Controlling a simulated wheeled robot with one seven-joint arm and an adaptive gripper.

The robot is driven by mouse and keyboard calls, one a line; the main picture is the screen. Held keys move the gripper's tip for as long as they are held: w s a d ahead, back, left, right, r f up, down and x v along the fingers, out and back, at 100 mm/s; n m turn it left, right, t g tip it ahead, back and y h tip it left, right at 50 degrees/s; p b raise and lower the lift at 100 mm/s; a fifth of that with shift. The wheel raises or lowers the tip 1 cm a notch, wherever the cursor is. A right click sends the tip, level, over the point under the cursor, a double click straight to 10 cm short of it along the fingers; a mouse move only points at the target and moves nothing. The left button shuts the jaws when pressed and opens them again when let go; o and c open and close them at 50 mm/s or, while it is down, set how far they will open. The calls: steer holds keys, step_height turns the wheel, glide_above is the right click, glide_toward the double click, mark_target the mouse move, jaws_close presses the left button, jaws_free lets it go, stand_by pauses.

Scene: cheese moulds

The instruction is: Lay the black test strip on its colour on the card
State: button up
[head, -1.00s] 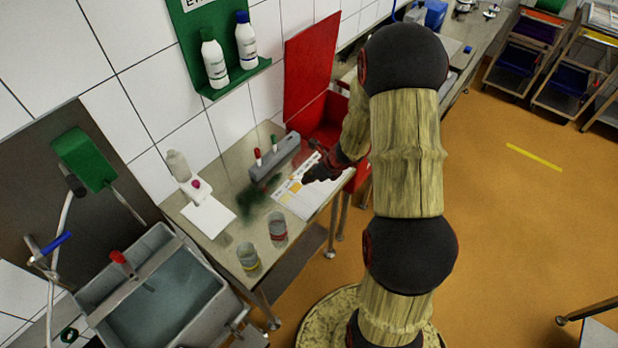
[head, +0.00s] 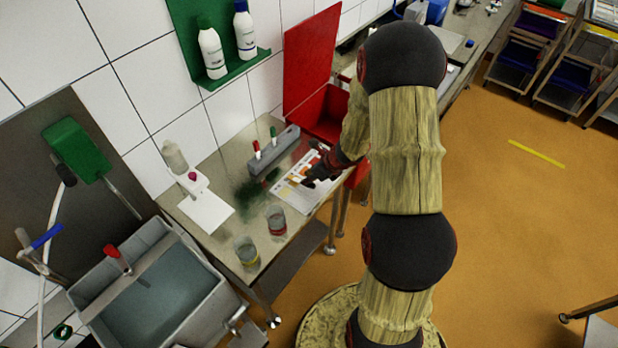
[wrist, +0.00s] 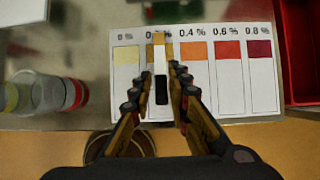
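The test strip (wrist: 161,88) shows in the wrist view between my fingertips, with a black near end, a white middle and a tan far end. The white colour card (wrist: 288,106) lies beneath, with patches from pale yellow through orange to dark red. The strip is over the second column from the left, and its far end covers part of that column's label. I cannot tell whether it touches the card. My gripper (wrist: 161,70) has its fingertips close on both sides of the strip and appears shut on it. In the head view my gripper (head: 312,177) is over the card (head: 285,203).
Two glasses (head: 276,220) (head: 247,251) stand on the steel table at the front. A grey rack (head: 271,156) with a red and a green pen is behind the card. A red bin (head: 322,113) stands at the right, and a sink (head: 160,285) at the front left.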

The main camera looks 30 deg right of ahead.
steer(key=o, duration=0.3)
steer(key=shift+o, duration=0.2)
steer(key=shift+r, duration=0.1)
steer(key=v, duration=1.1)
steer(key=shift+s+r, duration=0.2)
steer(key=shift+r, duration=0.1)
steer(key=shift+d, duration=0.1)
stand_by(0.3)
